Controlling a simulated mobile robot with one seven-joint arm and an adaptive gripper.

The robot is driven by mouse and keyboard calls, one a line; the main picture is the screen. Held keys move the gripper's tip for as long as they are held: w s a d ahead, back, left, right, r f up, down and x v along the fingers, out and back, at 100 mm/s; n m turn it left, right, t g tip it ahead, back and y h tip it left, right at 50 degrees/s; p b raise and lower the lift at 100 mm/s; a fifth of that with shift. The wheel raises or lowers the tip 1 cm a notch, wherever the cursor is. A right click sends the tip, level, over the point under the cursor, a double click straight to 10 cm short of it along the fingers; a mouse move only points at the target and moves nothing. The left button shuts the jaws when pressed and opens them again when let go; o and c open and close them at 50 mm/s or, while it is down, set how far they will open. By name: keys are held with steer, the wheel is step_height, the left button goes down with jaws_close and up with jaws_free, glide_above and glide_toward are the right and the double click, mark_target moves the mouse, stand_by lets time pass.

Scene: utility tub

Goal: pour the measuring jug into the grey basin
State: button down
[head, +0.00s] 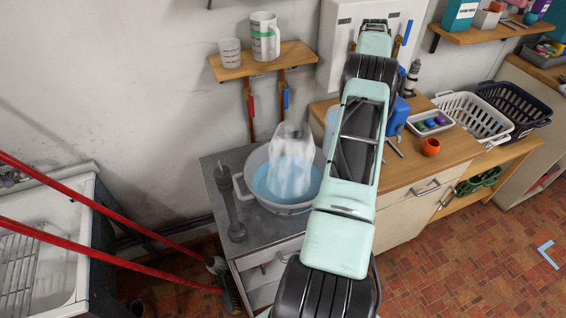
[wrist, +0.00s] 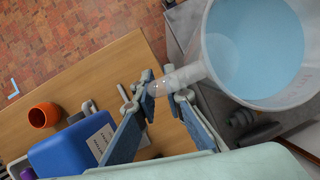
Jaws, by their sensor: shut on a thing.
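The measuring jug (head: 291,150) is clear and translucent, with blue showing in its lower part. It is above and overlapping the grey basin (head: 302,208), which stands on the grey counter and shows blue liquid inside. In the wrist view, a wide translucent vessel with blue inside, which looks like the jug (wrist: 210,45), fills the upper right. My gripper (wrist: 165,92) is shut on its handle. In the head view my arm hides the gripper's fingers. I cannot tell how far the jug is tilted.
A grey post (head: 231,205) stands left of the basin. Right are an orange pot (head: 431,147), a blue container (wrist: 75,150) and baskets (head: 474,115). Red bars cross lower left.

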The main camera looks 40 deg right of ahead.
steer(key=shift+w+r, duration=0.15)
steer(key=shift+r, duration=0.1)
steer(key=shift+w+a+r+g+h, duration=0.1)
steer(key=shift+a+r+g+h, duration=0.25)
steer(key=shift+r+h, duration=0.45)
steer(key=shift+w+a+r+g+h, duration=0.15)
steer(key=shift+a+r+h, duration=0.25)
steer(key=shift+r+h, duration=0.35)
steer(key=shift+w+a+r+m+g+h, duration=0.15)
steer(key=shift+a+r+m+g+h, duration=0.1)
steer(key=shift+a+r+h, duration=0.35)
steer(key=shift+w+a+r+m+g+h, duration=0.15)
steer(key=shift+a+r+m+h, duration=0.1)
steer(key=shift+a+r+h, duration=0.25)
steer(key=shift+w+a+r+h, duration=0.1)
steer(key=shift+a+h, duration=0.35)
steer(key=shift+a, duration=0.05)
steer(key=shift+a+r+h, duration=0.1)
steer(key=shift+a+h, duration=0.2)
steer(key=shift+a, duration=0.05)
steer(key=shift+w+a+m+g+h+b, duration=0.15)
steer(key=shift+a+m+g+h+b, duration=0.15)
steer(key=shift+b, duration=0.2)
